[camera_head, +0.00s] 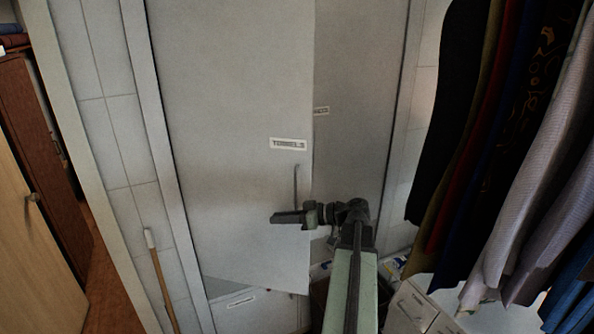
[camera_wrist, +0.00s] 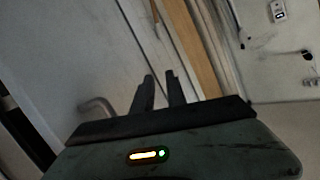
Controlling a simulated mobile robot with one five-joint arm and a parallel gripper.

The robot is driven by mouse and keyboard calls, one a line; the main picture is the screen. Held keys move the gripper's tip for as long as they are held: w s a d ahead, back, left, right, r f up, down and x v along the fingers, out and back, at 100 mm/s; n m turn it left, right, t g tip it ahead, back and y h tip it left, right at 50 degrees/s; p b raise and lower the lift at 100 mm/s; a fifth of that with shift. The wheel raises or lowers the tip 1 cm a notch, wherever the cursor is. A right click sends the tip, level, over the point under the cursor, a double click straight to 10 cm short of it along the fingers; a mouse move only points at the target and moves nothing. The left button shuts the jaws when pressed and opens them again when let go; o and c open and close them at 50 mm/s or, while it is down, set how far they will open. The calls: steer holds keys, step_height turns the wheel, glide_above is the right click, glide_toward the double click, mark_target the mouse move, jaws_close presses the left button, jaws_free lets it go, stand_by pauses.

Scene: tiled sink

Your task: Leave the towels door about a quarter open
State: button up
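The towels door (camera_head: 235,110) is a tall pale grey panel with a "TOWELS" label (camera_head: 287,144) near its right edge. It stands ajar, its free right edge out in front of the neighbouring grey panel and partly covering that panel's label. Its slim vertical handle (camera_head: 296,182) is just below the label. The handle also shows in the wrist view (camera_wrist: 97,106), left of the fingers and outside them. My gripper (camera_head: 276,217) is in front of the door's lower right part, pointing left. In the wrist view its fingers (camera_wrist: 160,76) are apart with nothing between them.
Hanging clothes (camera_head: 500,150) fill the right side, close to my arm. A wooden-handled stick (camera_head: 158,275) leans at the left wall. A white drawer unit (camera_head: 412,308) stands at the lower right. A lower cabinet front (camera_head: 255,315) is below the door.

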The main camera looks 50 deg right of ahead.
mark_target(296, 187)
steer(key=s+d+r+t+h+p, duration=0.15)
steer(key=s+d+r+t, duration=0.25)
steer(key=s+d+r, duration=0.5)
steer(key=shift+n, duration=0.3)
steer(key=x, duration=0.6)
steer(key=d+f+x, duration=0.1)
steer(key=x, duration=0.2)
steer(key=shift+w, duration=0.4)
jaws_close()
